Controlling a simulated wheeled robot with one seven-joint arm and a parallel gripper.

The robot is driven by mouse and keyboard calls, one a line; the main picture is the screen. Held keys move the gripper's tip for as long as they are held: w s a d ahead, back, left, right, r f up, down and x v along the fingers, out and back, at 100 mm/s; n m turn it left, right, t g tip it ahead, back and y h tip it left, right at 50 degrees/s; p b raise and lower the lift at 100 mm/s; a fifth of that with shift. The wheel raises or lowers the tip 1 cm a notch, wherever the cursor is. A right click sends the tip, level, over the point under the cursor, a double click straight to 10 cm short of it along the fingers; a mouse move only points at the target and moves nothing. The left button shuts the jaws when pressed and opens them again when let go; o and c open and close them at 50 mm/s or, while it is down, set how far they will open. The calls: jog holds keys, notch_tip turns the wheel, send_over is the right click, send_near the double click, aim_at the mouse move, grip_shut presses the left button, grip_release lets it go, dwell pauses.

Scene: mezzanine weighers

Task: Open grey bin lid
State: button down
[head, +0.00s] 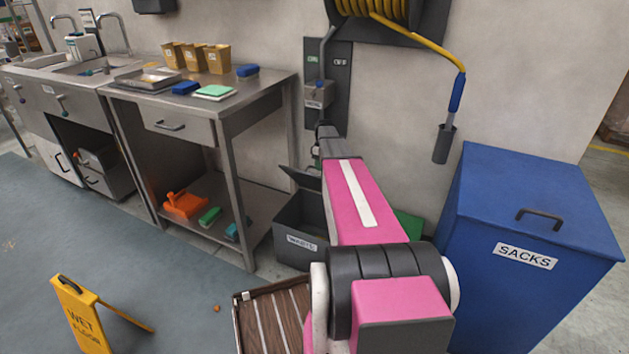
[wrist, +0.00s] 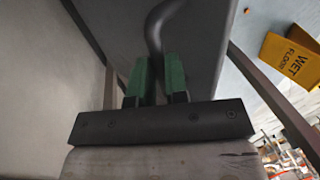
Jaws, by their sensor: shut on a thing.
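The grey bin (head: 289,222) stands on the floor against the wall, with a white label on its front. Its dark lid (head: 298,182) is raised and tilted back, and part of the bin's dark inside shows. My arm hides the right part of bin and lid. In the wrist view, my gripper (wrist: 157,82) has its green fingers closed around the curved dark handle (wrist: 153,35) of the lid (wrist: 205,45). My gripper is mostly hidden behind my arm in the head view.
A blue sacks bin (head: 520,300) stands close on the right. A steel table (head: 270,95) is to the left. A yellow wet-floor sign (head: 80,315) and a wooden slatted piece (head: 270,318) are in front. A hose reel (head: 385,15) hangs above.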

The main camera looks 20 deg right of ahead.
jog(key=w+d+r+g+y, duration=0.1)
jog(key=w+d+r, duration=0.1)
jog(key=w+d, duration=0.7)
jog(key=shift+w+d, duration=0.15)
jog(key=shift+d, duration=0.05)
jog(key=c, duration=1.2)
grip_release()
jog(key=shift+f, duration=0.1)
jog(key=shift+o, duration=0.4)
jog(key=shift+a, duration=0.1)
